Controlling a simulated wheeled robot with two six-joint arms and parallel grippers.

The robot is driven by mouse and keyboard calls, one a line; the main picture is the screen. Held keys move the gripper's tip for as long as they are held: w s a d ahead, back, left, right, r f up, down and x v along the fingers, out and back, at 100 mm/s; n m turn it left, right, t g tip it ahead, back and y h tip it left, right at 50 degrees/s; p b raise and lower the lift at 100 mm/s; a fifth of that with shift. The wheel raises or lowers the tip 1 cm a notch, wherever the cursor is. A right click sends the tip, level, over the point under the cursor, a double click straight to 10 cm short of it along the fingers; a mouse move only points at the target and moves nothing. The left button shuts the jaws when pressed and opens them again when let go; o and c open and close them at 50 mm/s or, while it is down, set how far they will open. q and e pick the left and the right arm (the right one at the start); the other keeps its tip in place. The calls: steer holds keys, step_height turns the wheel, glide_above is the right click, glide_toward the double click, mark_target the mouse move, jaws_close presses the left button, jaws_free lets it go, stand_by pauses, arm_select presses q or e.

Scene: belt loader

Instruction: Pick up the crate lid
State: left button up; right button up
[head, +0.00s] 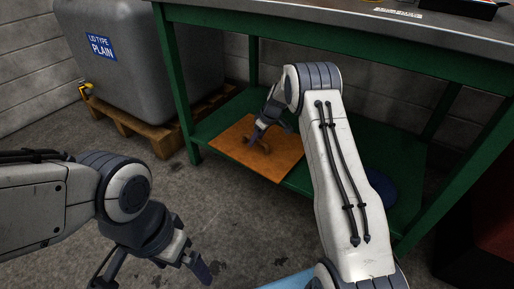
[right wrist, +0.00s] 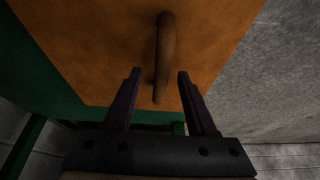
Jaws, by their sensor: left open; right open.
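The crate lid (head: 285,161) is a flat orange-brown board lying on the green lower shelf of the bench. Its brown bar handle (right wrist: 164,50) stands up from it in the right wrist view. My right gripper (head: 257,138) reaches in under the bench top over the lid. In the right wrist view its fingers (right wrist: 158,75) are open, with the near end of the handle between them and a gap on both sides. My left gripper (head: 156,268) is open and empty above the floor at the lower left, away from the lid.
The green bench frame (head: 180,85) and its metal top (head: 330,17) enclose the shelf. A grey tank (head: 130,60) labelled "LID TYPE PLAIN" stands on a wooden pallet (head: 137,128) at the left. A blue round item (head: 382,187) lies on the shelf behind my right arm.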

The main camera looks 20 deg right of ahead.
steer(key=shift+w+a+f, duration=0.3)
steer(key=shift+a+f, duration=0.15)
steer(key=shift+f, duration=0.25)
steer(key=shift+d+r, duration=0.1)
steer(key=shift+d, duration=0.05)
steer(key=shift+c, duration=0.6)
steer(key=shift+d, duration=0.1)
jaws_close()
